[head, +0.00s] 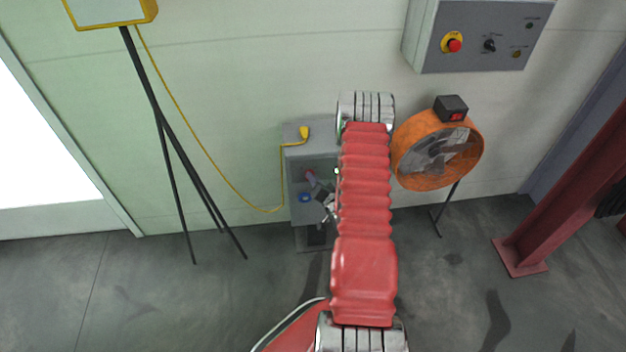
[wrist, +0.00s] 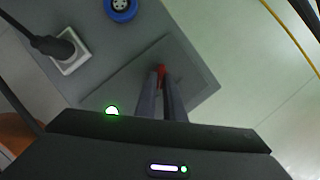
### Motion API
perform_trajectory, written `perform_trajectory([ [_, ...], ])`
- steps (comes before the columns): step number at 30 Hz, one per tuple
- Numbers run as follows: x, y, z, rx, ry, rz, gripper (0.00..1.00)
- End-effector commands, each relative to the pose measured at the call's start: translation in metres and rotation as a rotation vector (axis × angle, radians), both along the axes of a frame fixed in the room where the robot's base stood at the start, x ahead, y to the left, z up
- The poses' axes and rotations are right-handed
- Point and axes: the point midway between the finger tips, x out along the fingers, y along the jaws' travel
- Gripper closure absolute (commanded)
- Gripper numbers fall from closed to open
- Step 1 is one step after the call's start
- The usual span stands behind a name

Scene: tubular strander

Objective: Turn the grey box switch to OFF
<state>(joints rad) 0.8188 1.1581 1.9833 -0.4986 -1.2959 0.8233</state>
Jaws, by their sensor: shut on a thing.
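The grey box (head: 294,160) stands low against the wall in the head view, partly hidden behind my arm. Its grey face (wrist: 182,30) fills much of the wrist view. A red switch handle (wrist: 161,72) sits on a flat square plate of the box. My gripper (wrist: 161,84) has its two dark fingers close together on the red handle, one on each side, with only the handle's end showing. In the head view my gripper (head: 315,182) is small, at the box's front. The switch's position marks cannot be read.
A blue round socket (wrist: 120,6) and a black plug (wrist: 52,46) in a white socket are near the switch. A yellow plug (head: 304,132) and cable are on the box top. An orange fan (head: 410,160) stands right, a black tripod (head: 180,150) left.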

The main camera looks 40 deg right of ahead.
Motion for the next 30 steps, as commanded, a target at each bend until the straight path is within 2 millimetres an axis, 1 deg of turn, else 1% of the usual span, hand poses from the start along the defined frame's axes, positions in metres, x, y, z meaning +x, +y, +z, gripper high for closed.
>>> perform_trajectory([
  [8, 0.0030, -0.0013, 0.0013, -0.020, 0.010, 0.009, 1.00],
  [14, 0.0044, -0.0007, 0.0029, -0.079, 0.049, 0.009, 1.00],
  [23, 0.0066, 0.0011, 0.0055, -0.251, 0.167, 0.007, 1.00],
  [30, 0.0096, 0.0041, 0.0075, -0.438, 0.291, 0.007, 1.00],
])
